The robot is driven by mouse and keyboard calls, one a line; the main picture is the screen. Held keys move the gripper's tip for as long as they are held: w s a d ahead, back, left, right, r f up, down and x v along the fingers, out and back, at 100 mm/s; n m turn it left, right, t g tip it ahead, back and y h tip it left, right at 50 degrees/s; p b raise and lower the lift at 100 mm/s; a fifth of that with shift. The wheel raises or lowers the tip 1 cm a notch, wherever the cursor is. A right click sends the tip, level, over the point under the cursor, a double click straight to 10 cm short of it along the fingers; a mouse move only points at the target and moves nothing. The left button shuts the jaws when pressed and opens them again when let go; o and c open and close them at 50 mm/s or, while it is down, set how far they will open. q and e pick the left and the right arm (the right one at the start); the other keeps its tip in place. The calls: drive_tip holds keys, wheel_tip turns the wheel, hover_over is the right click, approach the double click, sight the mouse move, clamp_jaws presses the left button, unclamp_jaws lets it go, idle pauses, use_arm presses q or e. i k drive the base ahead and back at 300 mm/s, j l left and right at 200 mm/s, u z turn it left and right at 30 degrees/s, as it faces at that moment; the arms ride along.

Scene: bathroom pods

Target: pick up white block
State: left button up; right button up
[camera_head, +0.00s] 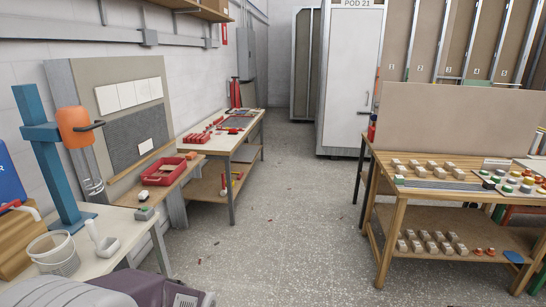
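I cannot single out one plain white block. Several pale beige blocks (420,170) sit in rows on the wooden table (398,205) at the right. More pale blocks (431,237) sit on its lower shelf (390,252). A small whitish piece (144,196) lies near the front of the left bench, beside a small grey-green box (144,213). A white scoop-like object (101,238) stands on the near left table. Neither of my grippers shows in this view.
A blue stand (42,150) and a white bucket (53,254) are on the near left table. A red tray (164,170) is on the left bench. Red parts (208,132) lie on the table beyond.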

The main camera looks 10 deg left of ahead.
sight(143, 196)
drive_tip(key=i+u, duration=0.2)
drive_tip(key=i, duration=0.25)
drive_tip(key=i+u, duration=0.15)
drive_tip(key=i, duration=0.3)
drive_tip(key=i+l+u, duration=0.2)
drive_tip(key=i, duration=0.25)
drive_tip(key=i+l+u, duration=0.15)
drive_tip(key=i, duration=0.3)
drive_tip(key=i+l+u, duration=0.2)
drive_tip(key=i, duration=0.25)
drive_tip(key=i+u, duration=0.2)
drive_tip(key=u, duration=0.25)
drive_tip(key=i+u, duration=0.25)
drive_tip(key=u, duration=0.15)
drive_tip(key=i+u, duration=0.25)
drive_tip(key=u, duration=0.2)
drive_tip(key=i+l+u, duration=0.15)
drive_tip(key=u, duration=0.25)
drive_tip(key=i+l+u, duration=0.2)
drive_tip(key=u, duration=0.25)
drive_tip(key=i+l+u, duration=0.1)
drive_tip(key=l+u, duration=0.3)
drive_tip(key=i+l+u, duration=0.4)
drive_tip(key=l+u, duration=0.2)
